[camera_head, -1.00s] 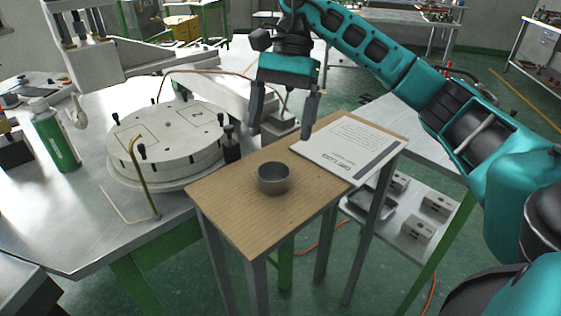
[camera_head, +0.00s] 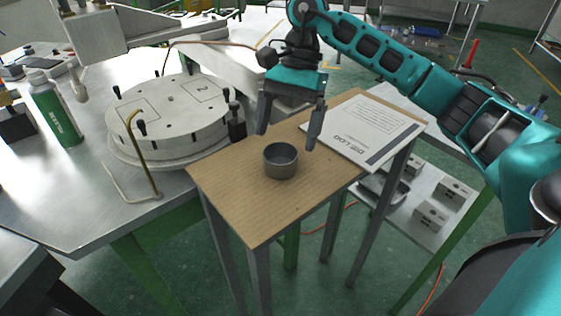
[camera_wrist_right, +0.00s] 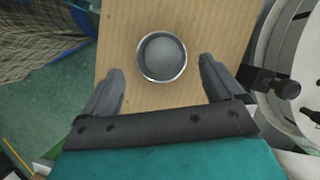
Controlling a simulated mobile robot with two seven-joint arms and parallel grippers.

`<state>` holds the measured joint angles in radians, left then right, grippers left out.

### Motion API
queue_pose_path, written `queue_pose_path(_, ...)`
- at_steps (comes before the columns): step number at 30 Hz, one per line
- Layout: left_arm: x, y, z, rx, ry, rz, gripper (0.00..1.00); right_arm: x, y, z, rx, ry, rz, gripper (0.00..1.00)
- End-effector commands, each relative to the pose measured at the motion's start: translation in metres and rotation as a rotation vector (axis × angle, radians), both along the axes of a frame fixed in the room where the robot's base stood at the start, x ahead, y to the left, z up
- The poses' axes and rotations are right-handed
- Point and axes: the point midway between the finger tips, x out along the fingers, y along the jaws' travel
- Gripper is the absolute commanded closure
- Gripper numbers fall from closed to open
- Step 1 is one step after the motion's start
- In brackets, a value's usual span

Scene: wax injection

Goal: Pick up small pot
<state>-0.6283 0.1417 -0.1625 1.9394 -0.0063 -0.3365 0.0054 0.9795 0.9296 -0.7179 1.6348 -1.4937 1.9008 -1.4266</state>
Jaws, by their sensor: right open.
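The small pot (camera_head: 281,161) is a grey, round, open-topped metal pot. It stands upright on a small brown-topped table (camera_head: 235,205). In the right wrist view the pot (camera_wrist_right: 162,57) lies ahead of the fingertips, roughly centred between them, and looks empty. My right gripper (camera_head: 288,140) is open, with its fingers pointing down just behind and above the pot. In the wrist view the open gripper (camera_wrist_right: 160,82) has nothing between its fingers and appears apart from the pot. My left gripper is not in view.
A printed document (camera_head: 362,130) lies on the table's right part. A round white mould plate (camera_head: 170,112) with black knobs and a bent brass rod (camera_head: 146,165) are on the steel bench at left. A green bottle (camera_head: 55,112) stands farther left. Metal blocks (camera_head: 430,215) sit on a lower shelf.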

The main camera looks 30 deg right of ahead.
Motion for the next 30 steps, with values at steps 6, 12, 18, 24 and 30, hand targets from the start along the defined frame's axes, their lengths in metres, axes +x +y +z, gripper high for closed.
queue_pose_path(6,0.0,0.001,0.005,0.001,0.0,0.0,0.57,-0.007,0.014,-0.026,0.0,0.004,0.002,0.06)
queue_pose_path(12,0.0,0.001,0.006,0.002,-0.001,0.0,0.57,-0.01,0.02,-0.045,-0.001,0.002,0.001,0.06)
queue_pose_path(18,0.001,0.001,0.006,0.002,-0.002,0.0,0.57,-0.009,0.021,-0.045,-0.001,0.0,0.0,0.06)
queue_pose_path(24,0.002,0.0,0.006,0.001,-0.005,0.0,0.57,-0.009,0.02,-0.045,0.0,0.001,0.0,0.22)
queue_pose_path(30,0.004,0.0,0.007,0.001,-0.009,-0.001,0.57,-0.009,0.02,-0.045,0.0,0.001,0.0,0.41)
